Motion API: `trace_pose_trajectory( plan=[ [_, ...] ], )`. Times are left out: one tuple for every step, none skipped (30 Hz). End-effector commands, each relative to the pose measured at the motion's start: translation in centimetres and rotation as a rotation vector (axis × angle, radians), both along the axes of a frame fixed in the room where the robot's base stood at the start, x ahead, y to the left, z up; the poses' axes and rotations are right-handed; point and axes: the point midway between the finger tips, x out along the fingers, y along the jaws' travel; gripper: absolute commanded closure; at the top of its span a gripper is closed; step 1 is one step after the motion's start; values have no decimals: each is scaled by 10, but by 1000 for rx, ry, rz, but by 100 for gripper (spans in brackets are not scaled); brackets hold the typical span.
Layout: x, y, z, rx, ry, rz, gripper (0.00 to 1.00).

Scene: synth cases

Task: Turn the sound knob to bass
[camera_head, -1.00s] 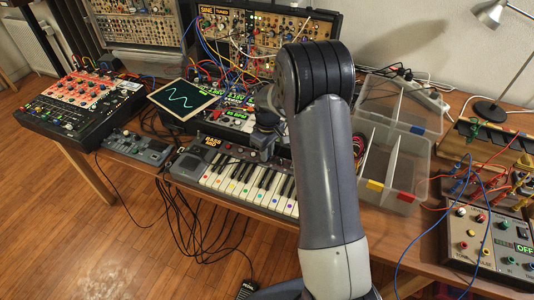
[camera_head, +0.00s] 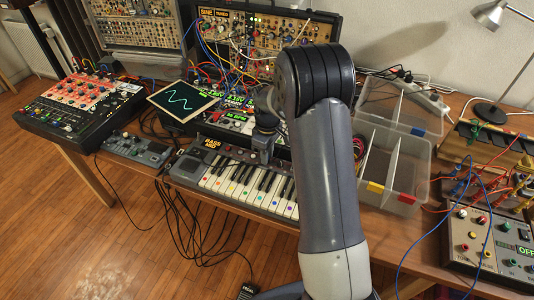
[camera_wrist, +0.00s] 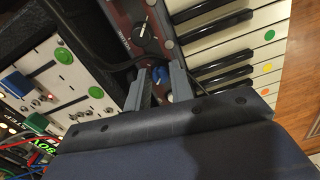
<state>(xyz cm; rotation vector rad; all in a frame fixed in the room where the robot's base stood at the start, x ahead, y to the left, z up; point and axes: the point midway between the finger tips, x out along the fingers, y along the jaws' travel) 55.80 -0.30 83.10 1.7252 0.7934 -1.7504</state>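The small keyboard (camera_head: 189,166) lies at the front of the table; its orange display (camera_head: 212,143) appears to read "BASS" with a second line too small to read surely. In the wrist view, its dark red panel carries a blue knob (camera_wrist: 159,74) and a black knob (camera_wrist: 146,32) with a white pointer line. I cannot tell from a label which is the sound knob. My gripper (camera_wrist: 160,72) is over this panel, its fingers apart on either side of the blue knob, with no clear contact visible. The blue knob's lower part is hidden. In the head view my arm hides the panel's right part.
Cabled synth modules (camera_head: 240,40) stand close behind the keyboard. A tablet (camera_head: 183,101) with a wave trace is at the left, a mixer (camera_head: 75,105) farther left. A clear divided bin (camera_head: 412,160) is right of my arm. Loose cables hang off the front edge.

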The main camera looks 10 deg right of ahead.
Motion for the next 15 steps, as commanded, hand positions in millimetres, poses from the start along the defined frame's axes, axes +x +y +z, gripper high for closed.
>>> trace_pose_trajectory(
  plan=[
    [0, 0, 0, 0, 0, 0, 74],
    [0, 0, 0, 0, 0, 0, 71],
    [0, 0, 0, 0, 0, -1, 68],
    [0, 0, 0, 0, 0, -1, 66],
    [0, 0, 0, 0, 0, -1, 63],
    [0, 0, 0, 0, 0, -1, 61],
    [0, 0, 0, 0, 0, -1, 61],
    [0, 0, 0, 0, -1, -1, 61],
    [0, 0, 0, 0, -1, -1, 61],
    [0, 0, 0, 0, -1, -1, 61],
    [0, 0, 0, 0, -1, -1, 61],
    [0, 0, 0, 0, -1, -1, 61],
    [0, 0, 1, 0, -1, -1, 61],
    [1, 0, 2, 0, -3, -1, 61],
    [1, 0, 5, -1, -4, -1, 61]
  ],
)
